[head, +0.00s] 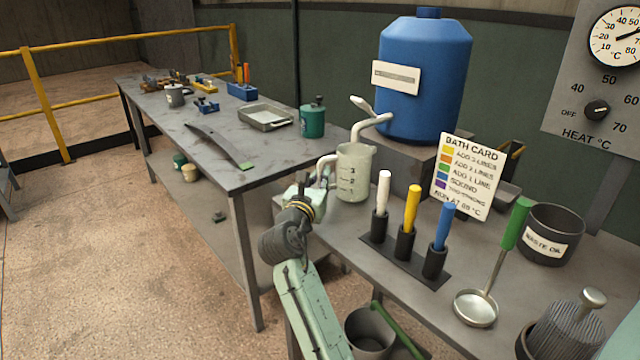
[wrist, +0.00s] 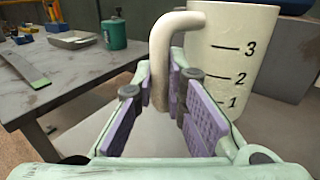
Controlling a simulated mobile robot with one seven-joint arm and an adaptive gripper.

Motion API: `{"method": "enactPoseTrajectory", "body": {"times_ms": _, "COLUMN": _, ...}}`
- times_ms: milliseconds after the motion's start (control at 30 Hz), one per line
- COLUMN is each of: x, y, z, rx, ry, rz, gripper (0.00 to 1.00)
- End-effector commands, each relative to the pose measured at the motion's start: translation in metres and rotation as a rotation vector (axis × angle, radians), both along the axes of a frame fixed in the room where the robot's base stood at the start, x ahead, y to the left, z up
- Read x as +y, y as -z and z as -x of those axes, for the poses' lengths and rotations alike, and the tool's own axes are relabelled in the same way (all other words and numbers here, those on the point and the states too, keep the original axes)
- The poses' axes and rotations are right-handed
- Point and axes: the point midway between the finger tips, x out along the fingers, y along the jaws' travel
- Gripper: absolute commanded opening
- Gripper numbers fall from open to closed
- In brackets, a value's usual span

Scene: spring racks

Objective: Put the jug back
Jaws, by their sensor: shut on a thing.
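The jug (head: 354,172) is pale, with line marks numbered 1 to 3. It stands upright at the left end of the near bench, under the tap of the blue tank; whether its base touches the bench I cannot tell. It also fills the upper right of the wrist view (wrist: 232,48). My gripper (head: 316,184) is at the jug's left side. In the wrist view my gripper (wrist: 166,88) has its purple pads on either side of the jug's handle (wrist: 162,60), shut on it. The lower handle is partly hidden by the pads.
The blue tank (head: 424,80) with its tap (head: 372,122) stands just behind the jug. A rack of white, yellow and blue handles (head: 405,245) is close on the right. The bath card (head: 464,178), ladle (head: 476,306) and waste oil pot (head: 552,232) stand farther right.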

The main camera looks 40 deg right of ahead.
Motion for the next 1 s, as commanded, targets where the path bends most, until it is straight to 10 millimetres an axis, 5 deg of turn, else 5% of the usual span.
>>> {"method": "enactPoseTrajectory", "body": {"times_ms": 100, "x": -0.002, "y": 0.016, "z": -0.002, "rx": -0.001, "ry": 0.0, "rz": -0.001, "gripper": 0.0}}
{"method": "enactPoseTrajectory", "body": {"times_ms": 567, "x": -0.002, "y": 0.019, "z": -0.001, "rx": 0.0, "ry": 0.0, "rz": 0.0, "gripper": 0.0}}
{"method": "enactPoseTrajectory", "body": {"times_ms": 600, "x": -0.002, "y": 0.019, "z": -0.001, "rx": 0.0, "ry": 0.001, "rz": 0.0, "gripper": 0.13}}
{"method": "enactPoseTrajectory", "body": {"times_ms": 1000, "x": -0.002, "y": 0.019, "z": -0.001, "rx": 0.0, "ry": 0.0, "rz": 0.0, "gripper": 0.32}}
